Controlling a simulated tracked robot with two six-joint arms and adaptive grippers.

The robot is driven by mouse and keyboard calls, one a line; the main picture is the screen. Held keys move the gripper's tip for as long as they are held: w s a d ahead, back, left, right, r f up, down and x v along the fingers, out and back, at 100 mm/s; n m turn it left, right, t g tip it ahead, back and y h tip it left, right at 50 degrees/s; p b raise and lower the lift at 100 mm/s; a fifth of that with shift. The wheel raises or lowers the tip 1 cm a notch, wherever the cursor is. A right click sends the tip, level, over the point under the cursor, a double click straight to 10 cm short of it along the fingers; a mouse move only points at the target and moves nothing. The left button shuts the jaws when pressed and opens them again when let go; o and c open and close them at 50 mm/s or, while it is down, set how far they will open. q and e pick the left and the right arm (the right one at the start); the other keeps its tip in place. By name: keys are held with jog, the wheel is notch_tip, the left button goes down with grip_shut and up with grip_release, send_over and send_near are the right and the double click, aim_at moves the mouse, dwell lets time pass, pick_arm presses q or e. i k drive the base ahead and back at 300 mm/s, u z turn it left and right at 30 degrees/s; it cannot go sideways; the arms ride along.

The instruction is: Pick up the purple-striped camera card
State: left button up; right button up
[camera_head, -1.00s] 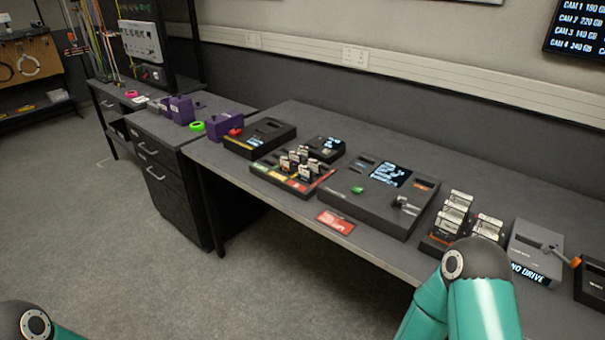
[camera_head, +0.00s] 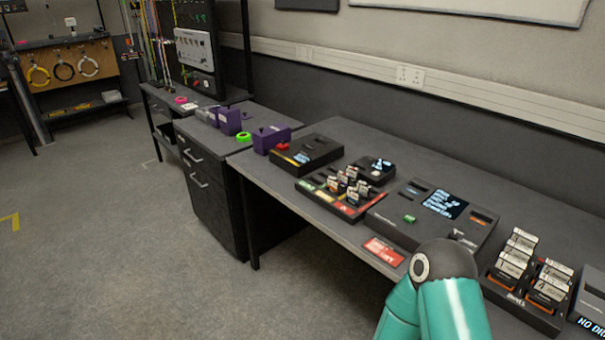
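Several small cards with pale labels (camera_head: 349,182) stand upright in a black tray with green, yellow and red sections (camera_head: 317,192) on the long desk. Larger cards with white labels and orange edges (camera_head: 516,253) stand in a black rack at the right. I cannot make out a purple stripe on any card; they are too small or overlap. My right arm's teal link shows at the bottom, right of the middle, but its gripper is out of view. My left gripper is out of view too.
A black reader box with a screen (camera_head: 437,211) sits between tray and rack. A red label card (camera_head: 383,251) lies near the desk's front edge. Purple boxes (camera_head: 271,138) and a green tape roll (camera_head: 243,136) stand farther left. Open floor (camera_head: 120,240) lies left of the desk.

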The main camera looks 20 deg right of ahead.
aim_at(345, 180)
jog(key=u, duration=0.05)
jog(key=i, duration=1.2)
jog(key=z, duration=0.55)
